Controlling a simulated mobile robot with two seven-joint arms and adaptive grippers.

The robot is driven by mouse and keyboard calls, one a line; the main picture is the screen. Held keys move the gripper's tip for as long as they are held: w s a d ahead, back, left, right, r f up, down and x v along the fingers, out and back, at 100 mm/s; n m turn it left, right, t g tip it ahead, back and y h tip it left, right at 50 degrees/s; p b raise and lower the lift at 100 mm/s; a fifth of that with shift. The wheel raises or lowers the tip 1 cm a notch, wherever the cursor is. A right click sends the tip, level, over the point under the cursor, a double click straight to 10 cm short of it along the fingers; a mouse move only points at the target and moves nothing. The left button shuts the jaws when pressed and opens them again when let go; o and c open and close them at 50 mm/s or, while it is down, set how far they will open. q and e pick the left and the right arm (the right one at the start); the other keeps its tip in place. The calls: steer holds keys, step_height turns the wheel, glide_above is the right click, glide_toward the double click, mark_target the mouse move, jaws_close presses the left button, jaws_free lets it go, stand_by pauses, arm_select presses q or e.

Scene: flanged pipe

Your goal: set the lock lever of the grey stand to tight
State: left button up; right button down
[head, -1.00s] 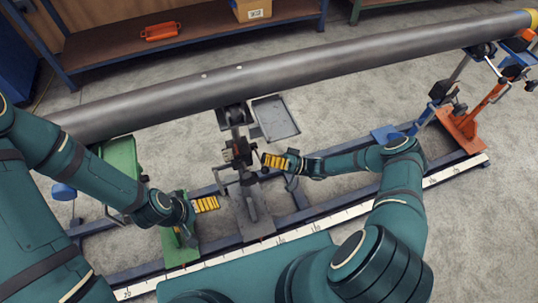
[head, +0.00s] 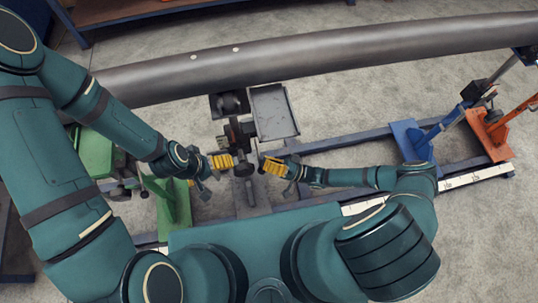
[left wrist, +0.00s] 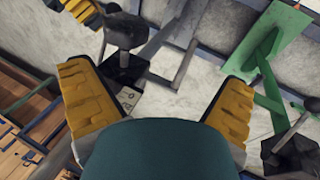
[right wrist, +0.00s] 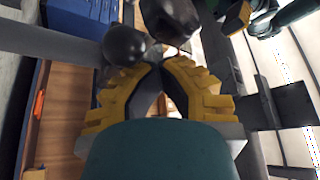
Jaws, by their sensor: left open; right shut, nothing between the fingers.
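The grey stand (head: 246,196) stands under the pipe in the middle of the head view, with dark clamp parts and a round dark knob (head: 246,170) on its post. In the right wrist view a black ball knob (right wrist: 125,45) sits just beyond my fingertips; I cannot tell whether it is the lock lever's end. My right gripper (head: 263,164) is shut and empty, close to the right side of the post. My left gripper (head: 230,161) is open on the post's left side. A dark knob (left wrist: 125,32) shows ahead of its fingers, apart from them. The lever's setting cannot be read.
The long grey pipe (head: 310,62) crosses behind the stand. A grey tray (head: 273,112) lies right of the post. A green stand (head: 174,208) is close to my left gripper. Blue (head: 411,141) and orange (head: 490,137) stands are further right.

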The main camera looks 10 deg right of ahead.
arm_select(q)
steer(key=shift+w+f, duration=0.15)
steer(key=shift+w, duration=0.2)
arm_select(e)
steer(key=shift+s+f, duration=0.1)
steer(key=shift+f, duration=0.55)
